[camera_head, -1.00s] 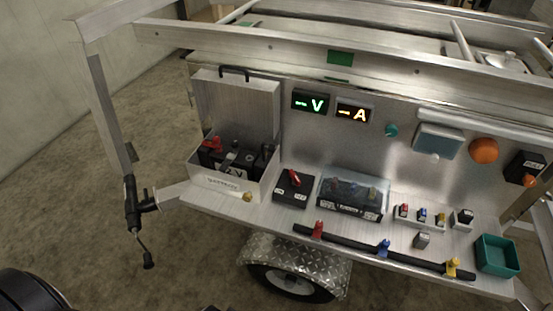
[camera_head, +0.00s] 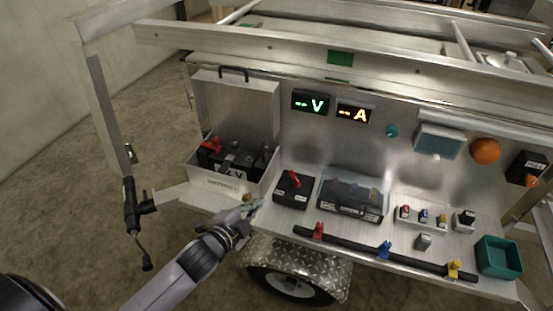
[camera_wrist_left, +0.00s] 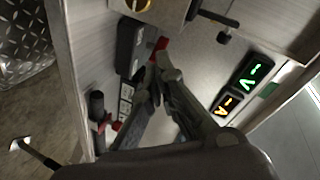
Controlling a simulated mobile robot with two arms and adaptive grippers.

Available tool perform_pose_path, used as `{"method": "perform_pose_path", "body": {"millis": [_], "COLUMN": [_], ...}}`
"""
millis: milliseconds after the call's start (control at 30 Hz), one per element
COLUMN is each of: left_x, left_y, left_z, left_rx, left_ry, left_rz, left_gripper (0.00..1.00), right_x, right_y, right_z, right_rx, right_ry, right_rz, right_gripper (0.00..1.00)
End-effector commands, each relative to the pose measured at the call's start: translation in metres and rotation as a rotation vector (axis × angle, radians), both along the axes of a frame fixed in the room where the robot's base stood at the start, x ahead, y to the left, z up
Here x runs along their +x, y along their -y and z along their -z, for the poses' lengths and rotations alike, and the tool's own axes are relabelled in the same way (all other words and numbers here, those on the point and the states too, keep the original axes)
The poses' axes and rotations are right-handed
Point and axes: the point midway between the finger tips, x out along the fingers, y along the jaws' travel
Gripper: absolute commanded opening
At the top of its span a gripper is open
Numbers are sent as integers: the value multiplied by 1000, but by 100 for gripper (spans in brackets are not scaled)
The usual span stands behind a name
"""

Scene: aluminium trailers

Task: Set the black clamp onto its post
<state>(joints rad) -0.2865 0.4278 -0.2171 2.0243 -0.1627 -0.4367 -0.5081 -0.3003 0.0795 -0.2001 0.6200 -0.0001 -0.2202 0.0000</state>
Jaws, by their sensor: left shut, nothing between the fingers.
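The open battery box (camera_head: 222,182) holds a dark battery (camera_head: 240,160) with a red clamp (camera_head: 211,145) at its left end. Dark and grey pieces lie on the battery top; I cannot tell which is the black clamp or its post. My left gripper (camera_head: 252,204) is in front of the box's front wall, near the brass latch. In the left wrist view my left gripper (camera_wrist_left: 156,68) has its fingers together and empty, with the black switch box (camera_wrist_left: 130,45) behind the tips. My right gripper is in neither view.
The black switch box with red lever (camera_head: 293,190) stands right of the battery box. A clear-covered unit (camera_head: 352,197), a black bar with coloured clips (camera_head: 350,240) and a teal tray (camera_head: 497,257) fill the shelf. The raised box lid (camera_head: 235,110) stands behind.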

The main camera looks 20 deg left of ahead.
Motion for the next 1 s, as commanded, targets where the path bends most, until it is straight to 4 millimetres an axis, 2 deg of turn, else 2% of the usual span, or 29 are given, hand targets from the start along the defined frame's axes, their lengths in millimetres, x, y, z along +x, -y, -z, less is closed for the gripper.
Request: {"method": "perform_pose_path", "body": {"millis": [33,133,400,867,1000], "left_x": [12,27,40,41,50], "left_y": [-1,2,8,9,13], "left_z": [-8,-24,-47,-50,-52], "left_rx": [62,172,347,367,365], "left_ry": [73,213,441,473,475], "left_rz": [56,165,338,361,359], "left_gripper": [0,0,0,0,0], "right_x": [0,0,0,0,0], "right_y": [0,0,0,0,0], "right_z": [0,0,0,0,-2], "right_rx": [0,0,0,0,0], "right_ry": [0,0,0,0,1], "right_rz": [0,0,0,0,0], "right_gripper": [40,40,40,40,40]}}
